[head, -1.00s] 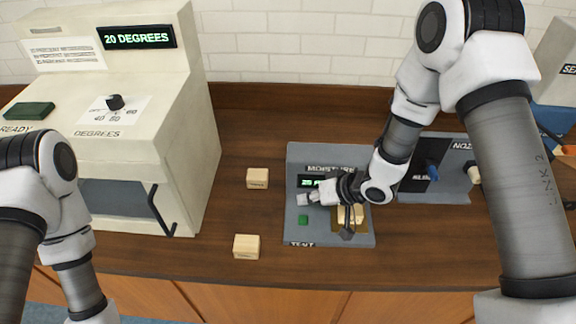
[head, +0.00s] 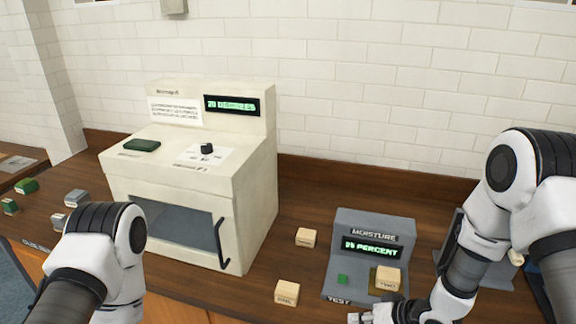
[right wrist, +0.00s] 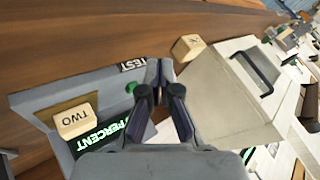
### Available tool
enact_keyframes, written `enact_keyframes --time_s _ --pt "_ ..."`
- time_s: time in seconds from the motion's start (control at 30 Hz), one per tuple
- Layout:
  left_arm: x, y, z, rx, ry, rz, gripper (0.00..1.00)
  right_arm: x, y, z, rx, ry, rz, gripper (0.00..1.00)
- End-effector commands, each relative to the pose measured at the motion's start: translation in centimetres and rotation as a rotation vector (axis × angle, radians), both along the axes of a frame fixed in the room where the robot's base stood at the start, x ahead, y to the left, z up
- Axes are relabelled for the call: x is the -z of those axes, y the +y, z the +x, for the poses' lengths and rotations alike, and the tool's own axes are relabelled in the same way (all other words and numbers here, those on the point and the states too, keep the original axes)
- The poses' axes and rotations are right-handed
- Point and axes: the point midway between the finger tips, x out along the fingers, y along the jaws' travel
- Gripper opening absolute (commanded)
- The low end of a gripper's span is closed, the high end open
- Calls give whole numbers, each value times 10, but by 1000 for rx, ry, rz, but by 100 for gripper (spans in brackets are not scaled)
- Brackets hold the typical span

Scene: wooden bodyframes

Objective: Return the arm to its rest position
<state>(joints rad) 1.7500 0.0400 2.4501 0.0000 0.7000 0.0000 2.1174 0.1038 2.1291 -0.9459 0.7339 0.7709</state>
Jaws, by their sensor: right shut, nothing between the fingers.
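My right arm (head: 466,270) comes in from the right edge. Its gripper is partly cut off at the bottom edge of the head view, in front of the moisture tester. In the right wrist view the right gripper's fingers (right wrist: 163,80) are together with nothing between them. A wooden block marked TWO (head: 387,279) sits on the moisture tester (head: 345,262), apart from the fingers; the block also shows in the right wrist view (right wrist: 75,121). My left arm (head: 110,250) shows at lower left, but its gripper is out of the picture.
A cream oven (head: 250,205) reading 20 degrees stands on the wooden counter, left of the tester. Two loose wooden blocks, one behind (head: 306,237) and one in front (head: 286,292), lie between them. Small green and grey pieces lie far left.

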Motion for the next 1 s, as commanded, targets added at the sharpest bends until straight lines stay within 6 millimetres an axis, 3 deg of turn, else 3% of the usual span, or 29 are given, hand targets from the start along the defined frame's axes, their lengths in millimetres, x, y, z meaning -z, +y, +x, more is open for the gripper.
enact_keyframes --time_s 0.03,0.17,0.37,0.47,0.57,0.6,0.67,0.7,0.8,1.0 --pt "8 0 0 0 -1 0 40 16 1 -6 -3 19 -1 0" --pt "19 0 0 0 -1 0 40 47 2 -24 2 74 -4 0" --pt "42 0 0 0 0 0 40 111 -2 -67 71 208 -21 0" --pt "58 0 0 0 0 0 40 152 -9 -100 122 290 -58 0" --pt "77 0 1 0 0 0 40 198 -23 -146 179 385 -137 0" --pt "86 0 1 0 0 0 40 217 -32 -171 201 431 -191 0" --pt "96 0 1 0 0 0 40 238 -49 -210 222 497 -296 0" --pt "97 0 0 0 0 0 40 241 -62 -232 225 527 -374 0" --pt "89 0 1 0 0 0 40 227 -88 -254 194 542 -522 0" --pt "89 0 1 0 0 0 40 227 -93 -254 103 512 -573 0"
